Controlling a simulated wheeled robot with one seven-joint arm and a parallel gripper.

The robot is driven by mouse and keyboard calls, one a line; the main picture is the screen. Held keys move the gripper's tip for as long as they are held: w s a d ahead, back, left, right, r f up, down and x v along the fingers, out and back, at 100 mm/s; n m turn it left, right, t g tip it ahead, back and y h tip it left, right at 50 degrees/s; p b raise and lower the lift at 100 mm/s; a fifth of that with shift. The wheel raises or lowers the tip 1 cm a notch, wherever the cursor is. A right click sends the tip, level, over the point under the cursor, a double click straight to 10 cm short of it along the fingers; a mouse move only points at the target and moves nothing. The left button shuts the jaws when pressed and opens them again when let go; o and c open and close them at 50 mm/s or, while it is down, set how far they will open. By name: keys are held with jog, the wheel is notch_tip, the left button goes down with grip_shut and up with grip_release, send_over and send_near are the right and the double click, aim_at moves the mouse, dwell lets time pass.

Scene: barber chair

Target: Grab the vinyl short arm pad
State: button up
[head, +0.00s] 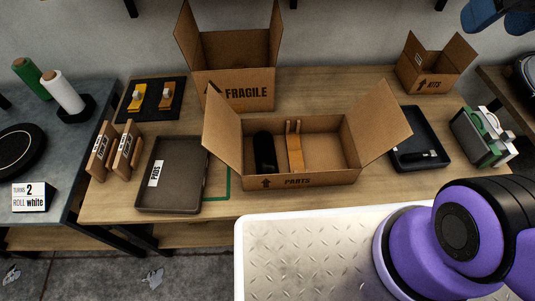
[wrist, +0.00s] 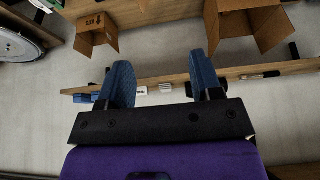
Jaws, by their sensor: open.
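A short black padded piece (head: 264,153), which looks like the vinyl short arm pad, stands in the left part of the open cardboard box marked PARTS (head: 308,179). A tan wooden piece (head: 295,148) is beside it in the same box. My gripper (wrist: 164,80) is open and empty, with its two blue fingers wide apart in the wrist view. In the head view its blue fingers (head: 500,16) show at the top right corner, well away from the PARTS box. The pad cannot be made out in the wrist view.
The FRAGILE box (head: 235,90) stands open behind the PARTS box. A dark tray (head: 172,180) lies to the left, with wooden pieces (head: 115,150) beyond it. A black tray (head: 419,139) and the KITS box (head: 433,66) are on the right. The PARTS box's flaps spread outward.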

dwell(0.3)
jog(key=shift+o, duration=1.9)
jog(key=shift+w, duration=0.2)
jog(key=w+a+f+n+g, duration=0.1)
jog(key=w+a+f, duration=0.3)
jog(key=w+f, duration=0.5)
jog(key=w+a+f+n+g, duration=0.15)
jog(key=w+a+f, duration=0.25)
jog(key=w+f, duration=0.5)
jog(key=m+g+y, duration=0.2)
jog(key=g+y, duration=0.1)
jog(key=y, duration=0.2)
send_near(270, 149)
jog(key=f, duration=0.2)
jog(key=shift+a+x, duration=0.2)
jog(key=shift+x, duration=2.25)
jog(key=shift+a+x, duration=0.2)
jog(key=shift+x, duration=2.3)
